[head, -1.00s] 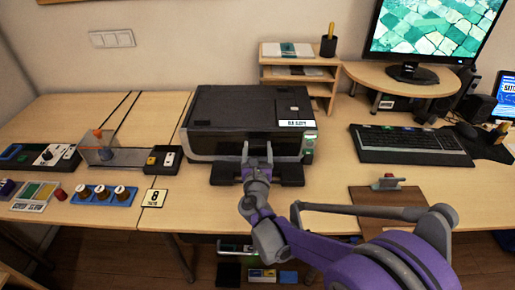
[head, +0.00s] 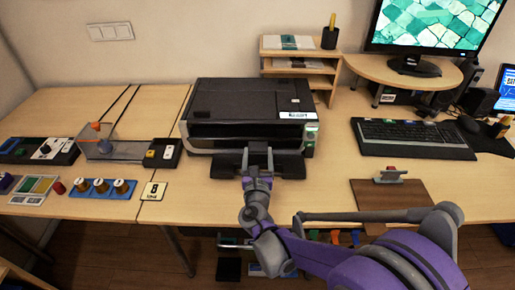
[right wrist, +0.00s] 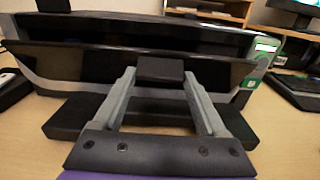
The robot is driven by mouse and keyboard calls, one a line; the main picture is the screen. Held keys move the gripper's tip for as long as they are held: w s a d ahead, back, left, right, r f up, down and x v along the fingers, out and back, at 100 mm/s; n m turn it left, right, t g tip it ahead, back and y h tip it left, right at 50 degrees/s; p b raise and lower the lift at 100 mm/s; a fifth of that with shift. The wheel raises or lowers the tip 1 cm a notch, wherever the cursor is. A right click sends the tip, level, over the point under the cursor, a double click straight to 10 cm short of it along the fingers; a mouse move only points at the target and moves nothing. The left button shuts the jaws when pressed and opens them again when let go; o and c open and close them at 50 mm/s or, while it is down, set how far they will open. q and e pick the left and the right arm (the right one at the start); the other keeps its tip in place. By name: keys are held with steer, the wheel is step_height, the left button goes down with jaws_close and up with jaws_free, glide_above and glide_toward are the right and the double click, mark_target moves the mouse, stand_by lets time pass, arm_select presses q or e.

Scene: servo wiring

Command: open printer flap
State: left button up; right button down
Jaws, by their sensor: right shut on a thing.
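My right gripper (head: 257,152) is in front of the printer. Its two grey fingers are shut on the small black tab (right wrist: 160,70) at the middle of the flap, shown in the right wrist view. My left gripper is not in view.
A keyboard (head: 412,136) and a brown clipboard (head: 392,200) lie to the right. A small shelf (head: 298,68) stands behind the printer. Control boxes and spools (head: 102,187) are on the left. Bare desk separates the printer from the keyboard.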

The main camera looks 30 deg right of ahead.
steer(key=f, duration=0.1)
steer(key=f+b, duration=0.1)
steer(key=s+f, duration=0.1)
steer(key=shift+a+f, duration=0.15)
steer(key=shift+a, duration=0.15)
steer(key=shift+f+b, duration=0.9)
steer(key=shift+f, duration=0.25)
jaws_free()
steer(key=shift+f, duration=0.1)
steer(key=shift+s, duration=0.1)
steer(key=v, duration=1)
steer(key=shift+s+a+p, duration=0.15)
steer(key=shift+s+p, duration=0.15)
steer(key=shift+p, duration=0.1)
